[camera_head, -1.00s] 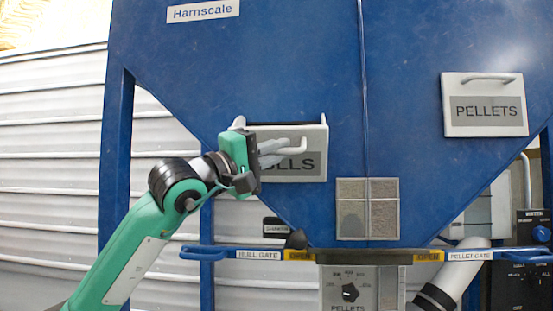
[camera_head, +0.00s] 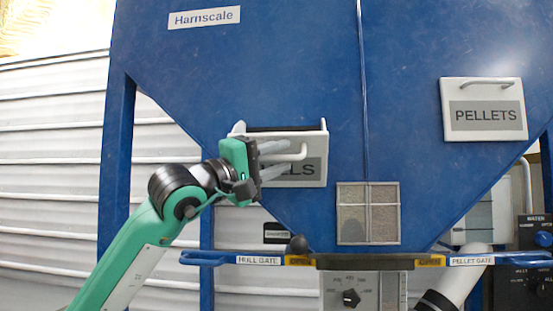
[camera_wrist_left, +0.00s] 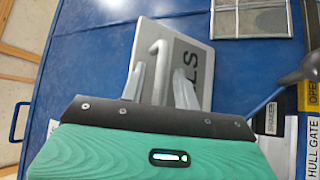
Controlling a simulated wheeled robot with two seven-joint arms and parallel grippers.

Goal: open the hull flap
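The hull flap (camera_head: 313,175) is a white panel on the left of the blue hopper, its label partly hidden by my left gripper. Its top edge stands out from the hopper, with a dark gap above it and side cheeks showing. Its pale bar handle (camera_head: 303,151) runs across the front. My left gripper (camera_head: 285,158) is open at the handle, with one finger above and one below it. In the left wrist view the handle (camera_wrist_left: 161,52) shows between the two spread fingers, and the flap (camera_wrist_left: 205,62) lies behind. My right gripper is out of view.
The pellets flap (camera_head: 485,125) is flat against the hopper on the right. A mesh window (camera_head: 368,213) sits between the flaps. A dial panel (camera_head: 350,298) is under the rail.

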